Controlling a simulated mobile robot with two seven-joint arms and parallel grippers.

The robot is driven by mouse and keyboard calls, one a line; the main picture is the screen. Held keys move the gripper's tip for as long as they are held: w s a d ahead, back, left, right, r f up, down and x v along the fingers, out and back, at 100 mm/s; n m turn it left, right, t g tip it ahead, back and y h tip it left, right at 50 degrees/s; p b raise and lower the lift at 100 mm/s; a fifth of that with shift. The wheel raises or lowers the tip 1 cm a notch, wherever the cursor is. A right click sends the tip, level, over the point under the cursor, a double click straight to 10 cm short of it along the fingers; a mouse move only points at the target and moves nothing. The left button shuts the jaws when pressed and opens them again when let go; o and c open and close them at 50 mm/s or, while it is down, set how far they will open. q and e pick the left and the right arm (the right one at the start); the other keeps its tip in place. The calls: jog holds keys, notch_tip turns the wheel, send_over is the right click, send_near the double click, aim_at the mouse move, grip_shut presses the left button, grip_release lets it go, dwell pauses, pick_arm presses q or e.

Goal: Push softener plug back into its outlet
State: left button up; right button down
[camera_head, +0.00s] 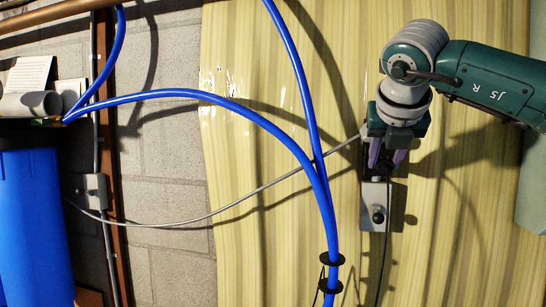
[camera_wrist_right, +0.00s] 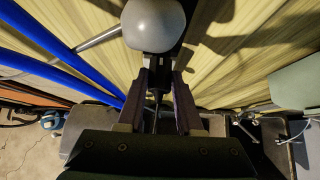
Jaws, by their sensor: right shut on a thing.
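The grey outlet box (camera_head: 374,193) is on the yellow striped wall at right, with a black plug (camera_head: 378,214) in its lower part. My right gripper (camera_head: 386,160) is over the box's upper end, its purple fingers pointing down. A thin grey cable (camera_head: 262,187) runs up from the left to this gripper. The outlet's upper socket is hidden, so I cannot tell the plug's seating. My left gripper is not in view.
Thick blue hoses (camera_head: 299,80) arch across the middle, left of my right gripper. A blue tank (camera_head: 35,225) stands at far left. A thin black cord (camera_head: 387,235) hangs below the outlet. The striped wall between the hoses and the outlet is mostly clear.

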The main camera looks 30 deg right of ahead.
jog(key=shift+w+d, duration=0.15)
jog(key=shift+w, duration=0.15)
dwell(0.4)
jog(key=shift+w+d, duration=0.5)
jog(key=shift+w, duration=0.05)
jog(key=shift+w+d, duration=0.1)
jog(key=shift+c, duration=2.4)
grip_release()
